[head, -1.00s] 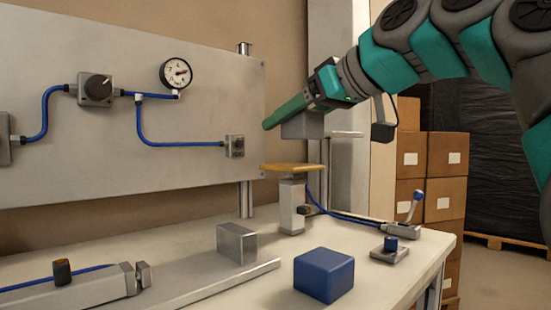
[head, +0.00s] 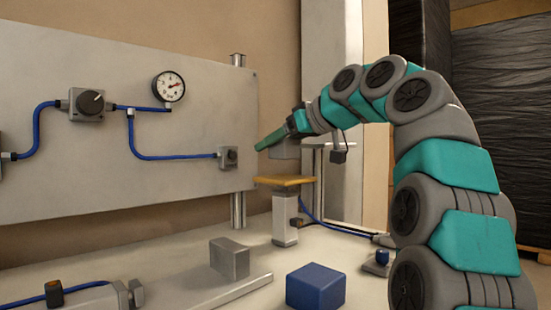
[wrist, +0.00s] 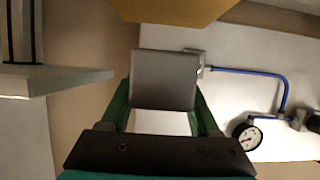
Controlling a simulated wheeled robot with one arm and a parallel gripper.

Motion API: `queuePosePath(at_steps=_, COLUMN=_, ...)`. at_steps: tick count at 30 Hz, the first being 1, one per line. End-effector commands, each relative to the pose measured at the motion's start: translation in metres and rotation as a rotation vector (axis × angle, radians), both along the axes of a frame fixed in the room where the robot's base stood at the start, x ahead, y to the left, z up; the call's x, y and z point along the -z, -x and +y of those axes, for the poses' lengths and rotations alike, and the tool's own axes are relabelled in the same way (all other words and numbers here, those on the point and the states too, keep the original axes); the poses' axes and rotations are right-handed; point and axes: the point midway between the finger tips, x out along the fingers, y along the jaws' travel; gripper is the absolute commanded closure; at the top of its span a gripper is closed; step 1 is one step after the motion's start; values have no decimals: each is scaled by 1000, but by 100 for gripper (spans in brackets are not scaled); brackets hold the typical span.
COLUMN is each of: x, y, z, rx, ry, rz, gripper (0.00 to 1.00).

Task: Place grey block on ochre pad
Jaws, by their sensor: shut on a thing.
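My gripper (head: 272,141) is shut on a grey block (head: 287,151), which hangs partly hidden behind a green finger. In the wrist view the grey block (wrist: 163,80) sits between the two green fingers. The ochre pad (head: 286,181) lies flat on top of a grey upright post. In the head view the held block is a little above the pad, with a gap between them. The ochre pad (wrist: 180,8) shows at the top edge of the wrist view, beyond the block.
A blue cube (head: 315,287) and a grey metal block (head: 230,259) stand on the pale workbench. A panel (head: 120,180) with a gauge (head: 169,86) and blue hoses stands behind, left of the gripper. A blue hose runs beside the post.

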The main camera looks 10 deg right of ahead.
Motion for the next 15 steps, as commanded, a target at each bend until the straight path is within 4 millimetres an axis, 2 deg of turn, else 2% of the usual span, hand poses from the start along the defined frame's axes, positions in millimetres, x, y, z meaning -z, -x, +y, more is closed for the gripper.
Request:
queuePosePath(at_steps=5, x=6, y=-1, z=0, rx=1, ry=-2, rz=2, gripper=100)
queuePosePath(at_steps=15, x=32, y=0, z=0, rx=0, ry=-1, rz=3, gripper=100)
